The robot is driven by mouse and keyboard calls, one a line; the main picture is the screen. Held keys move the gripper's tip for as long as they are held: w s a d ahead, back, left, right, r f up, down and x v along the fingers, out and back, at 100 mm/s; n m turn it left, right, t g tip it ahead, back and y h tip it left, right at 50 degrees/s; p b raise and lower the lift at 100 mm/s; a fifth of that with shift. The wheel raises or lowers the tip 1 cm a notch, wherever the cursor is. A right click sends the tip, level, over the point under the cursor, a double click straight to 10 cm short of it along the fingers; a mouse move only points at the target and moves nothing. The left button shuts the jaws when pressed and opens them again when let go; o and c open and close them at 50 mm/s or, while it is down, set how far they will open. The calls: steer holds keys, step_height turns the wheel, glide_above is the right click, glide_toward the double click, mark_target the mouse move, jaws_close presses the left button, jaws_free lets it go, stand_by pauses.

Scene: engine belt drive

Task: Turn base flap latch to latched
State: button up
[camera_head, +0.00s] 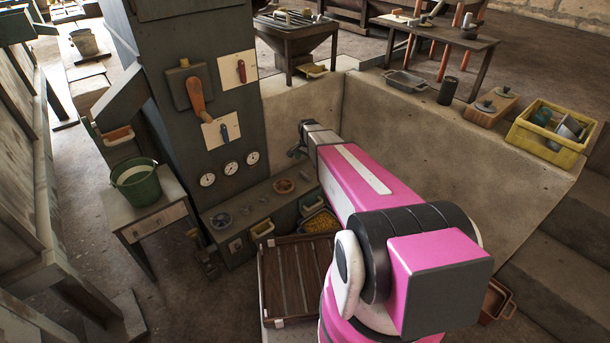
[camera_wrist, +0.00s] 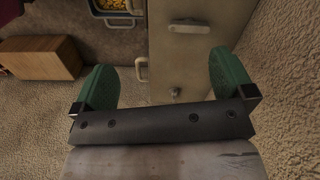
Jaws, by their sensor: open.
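In the wrist view, my gripper (camera_wrist: 160,66) has its two green fingers spread wide with nothing between them. Beyond it is a grey-beige panel (camera_wrist: 186,62) of the machine base. A pale bar handle (camera_wrist: 188,27) sits on its upper part, and a small metal knob (camera_wrist: 175,92) shows lower, between the fingers. I cannot tell for sure which part is the base flap latch, or its state. In the head view, my gripper (camera_head: 297,153) is small and dark, in front of the machine's right side above the base console (camera_head: 258,205). My arm hides part of the base there.
The tall grey machine (camera_head: 190,60) carries levers and gauges. A low concrete wall (camera_head: 420,130) stands right of my arm. A yellow crate (camera_head: 548,135) rests on the wall. A green bucket (camera_head: 137,183) stands on a small table at left. A wooden box (camera_wrist: 42,58) shows in the wrist view.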

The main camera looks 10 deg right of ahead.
mark_target(305, 174)
steer(key=w+f+m, duration=0.3)
steer(key=w+f, duration=0.1)
steer(key=w, duration=0.3)
steer(key=f, duration=1)
steer(key=shift+s+f, duration=0.25)
steer(key=shift+f, duration=0.05)
steer(key=c, duration=0.7)
